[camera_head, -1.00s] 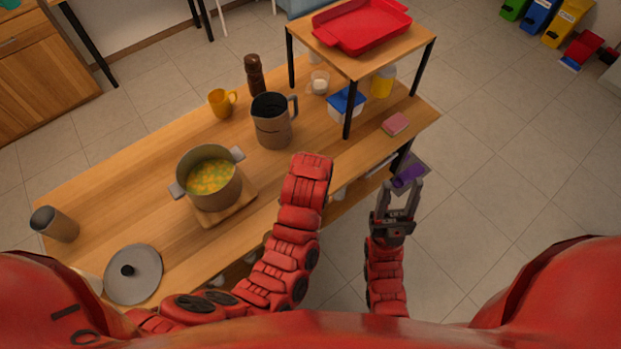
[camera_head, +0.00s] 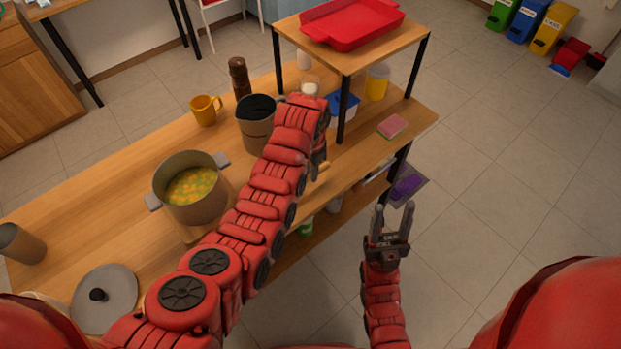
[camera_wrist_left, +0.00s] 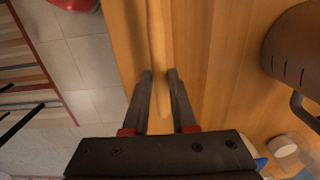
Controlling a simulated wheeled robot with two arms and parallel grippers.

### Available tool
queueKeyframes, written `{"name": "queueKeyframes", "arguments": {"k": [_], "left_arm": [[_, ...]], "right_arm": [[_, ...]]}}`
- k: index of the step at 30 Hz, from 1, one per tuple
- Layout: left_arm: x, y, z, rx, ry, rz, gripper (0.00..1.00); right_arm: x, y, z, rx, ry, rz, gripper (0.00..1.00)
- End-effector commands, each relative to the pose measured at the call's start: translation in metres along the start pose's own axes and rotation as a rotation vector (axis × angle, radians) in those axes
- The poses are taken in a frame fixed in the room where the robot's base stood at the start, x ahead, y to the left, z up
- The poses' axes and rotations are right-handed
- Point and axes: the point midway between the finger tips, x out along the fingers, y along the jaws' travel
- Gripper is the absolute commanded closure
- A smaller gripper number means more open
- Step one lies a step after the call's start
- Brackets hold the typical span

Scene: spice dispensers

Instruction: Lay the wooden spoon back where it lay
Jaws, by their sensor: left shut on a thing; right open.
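The wooden spoon (camera_wrist_left: 157,45) runs lengthwise between the fingers of my left gripper (camera_wrist_left: 160,76) in the left wrist view, over or on the table top near its edge. I cannot tell whether the spoon touches the table. In the head view my left gripper (camera_head: 317,168) is mostly hidden by my arm, near the table's front edge. Only a short pale piece of the spoon (camera_head: 323,171) shows beside it. My right gripper (camera_head: 393,222) is open and empty, in front of the table and over the floor.
A pot of soup (camera_head: 191,190) and a grey pitcher (camera_head: 257,128) stand left of my left arm. A lid (camera_head: 104,298) lies at the front left. A raised shelf with a red tray (camera_head: 352,22) stands at the back right, its leg near my gripper. A pink sponge (camera_head: 392,126) lies right.

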Motion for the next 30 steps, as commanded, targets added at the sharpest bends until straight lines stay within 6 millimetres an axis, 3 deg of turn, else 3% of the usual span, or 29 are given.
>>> {"name": "queueKeyframes", "arguments": {"k": [10,21,22,24,27,30], "left_arm": [[0.032,0.0,0.0,0.0,-0.003,0.003,1.0],[0.04,0.0,-0.001,0.0,0.0,0.0,1.0],[0.039,0.0,-0.001,0.0,0.001,0.0,0.72],[0.038,0.0,-0.001,0.0,0.001,0.0,0.59],[0.038,0.0,-0.001,0.0,0.0,0.0,0.45],[0.038,0.0,-0.001,0.0,0.0,0.001,0.45]], "right_arm": [[0.017,0.001,-0.003,0.0,0.0,0.0,0.5],[0.013,0.001,-0.002,0.0,0.0,0.0,0.5],[0.014,0.001,-0.002,0.0,0.0,0.0,0.5],[0.015,0.001,-0.002,0.0,0.0,0.0,0.5],[0.015,0.001,-0.002,0.0,0.0,0.0,0.5],[0.015,0.001,-0.002,0.0,0.0,0.0,0.5]]}}
